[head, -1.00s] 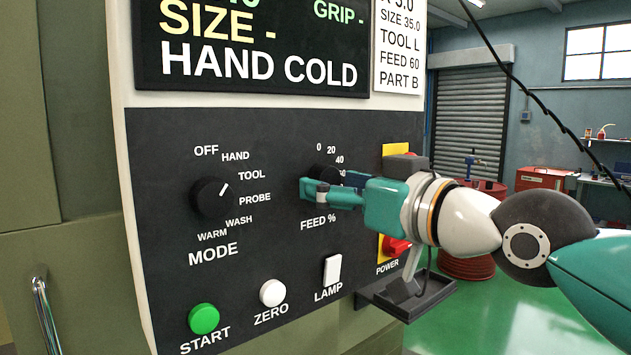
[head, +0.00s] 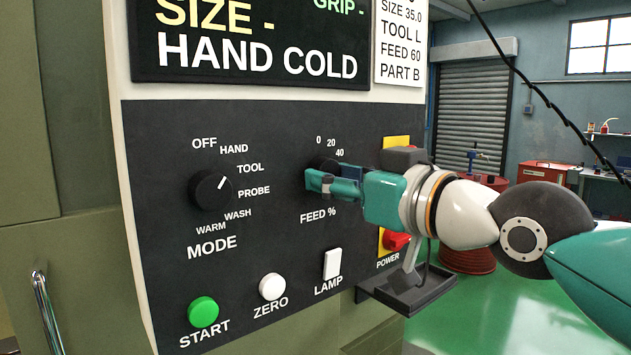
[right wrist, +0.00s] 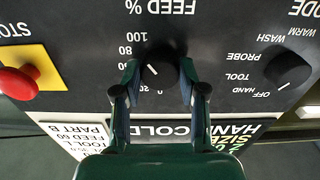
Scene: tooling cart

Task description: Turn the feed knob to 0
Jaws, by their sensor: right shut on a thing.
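The black feed knob (head: 320,165) sits on the dark control panel, with 0, 20 and 40 readable above it. My right gripper (head: 318,184) is at the knob and covers its lower part and the scale's other numbers in the head view. In the right wrist view, which is upside down, the feed knob (right wrist: 158,72) stands between the two fingertips of my right gripper (right wrist: 159,78), one on each side, shut on it. A short white mark shows on the knob's face; I cannot tell exactly which number it points to. My left gripper is not in view.
The mode knob (head: 211,190) is left of the feed knob. Below are the green start button (head: 203,312), white zero button (head: 272,287) and lamp switch (head: 332,263). A red power switch (head: 396,242) is under my right wrist. The red stop button (right wrist: 18,82) is beside the scale.

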